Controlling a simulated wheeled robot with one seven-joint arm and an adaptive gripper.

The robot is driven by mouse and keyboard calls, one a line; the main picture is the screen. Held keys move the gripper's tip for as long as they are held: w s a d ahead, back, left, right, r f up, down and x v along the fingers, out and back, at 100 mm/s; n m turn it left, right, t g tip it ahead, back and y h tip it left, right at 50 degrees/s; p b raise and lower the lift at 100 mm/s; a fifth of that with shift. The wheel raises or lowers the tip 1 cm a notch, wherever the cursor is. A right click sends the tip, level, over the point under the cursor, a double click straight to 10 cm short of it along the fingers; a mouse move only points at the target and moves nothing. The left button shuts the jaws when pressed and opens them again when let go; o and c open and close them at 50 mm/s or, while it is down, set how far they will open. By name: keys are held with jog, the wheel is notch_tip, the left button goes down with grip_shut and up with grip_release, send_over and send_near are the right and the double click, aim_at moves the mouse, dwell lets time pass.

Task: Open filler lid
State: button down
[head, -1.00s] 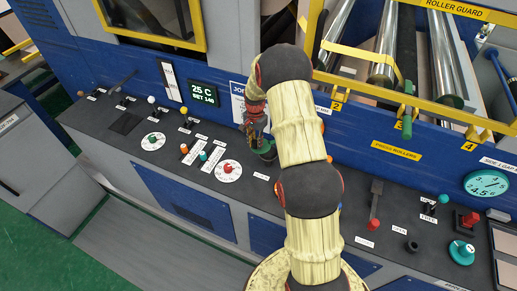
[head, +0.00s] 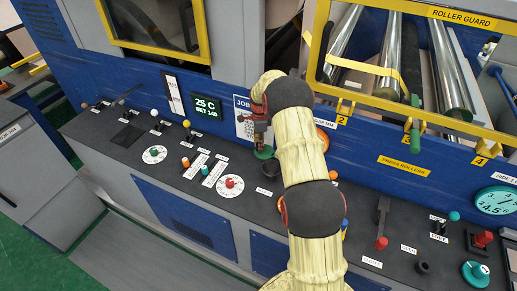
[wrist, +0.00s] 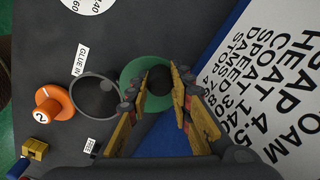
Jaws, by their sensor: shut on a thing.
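The filler lid is a green disc with a dark knob; it shows in the wrist view (wrist: 131,72) and the head view (head: 264,153). My gripper (wrist: 160,79) has its fingers on either side of the knob, shut on it. In the head view, my gripper (head: 261,138) points down over the lid. A dark round opening with a grey rim (wrist: 95,98), beside a GLUE IN label (wrist: 81,62), lies just left of the lid in the wrist view. It also shows below the lid in the head view (head: 269,167). The lid sits to one side of it.
A white job sheet (wrist: 265,85) is on the blue panel (head: 350,146) close behind the lid. An orange knob (wrist: 53,105) stands near the opening. Dials, levers and coloured knobs fill the dark console (head: 120,140) on both sides. The yellow roller guard (head: 440,123) is at upper right.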

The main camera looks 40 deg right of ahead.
jog(key=shift+w+d+m, duration=0.2)
jog(key=shift+d+m, duration=0.2)
jog(key=shift+m, duration=0.1)
jog(key=shift+r, duration=0.1)
jog(key=c, duration=1.6)
grip_release()
notch_tip(320, 180, up, 12)
jog(key=shift+f, duration=0.1)
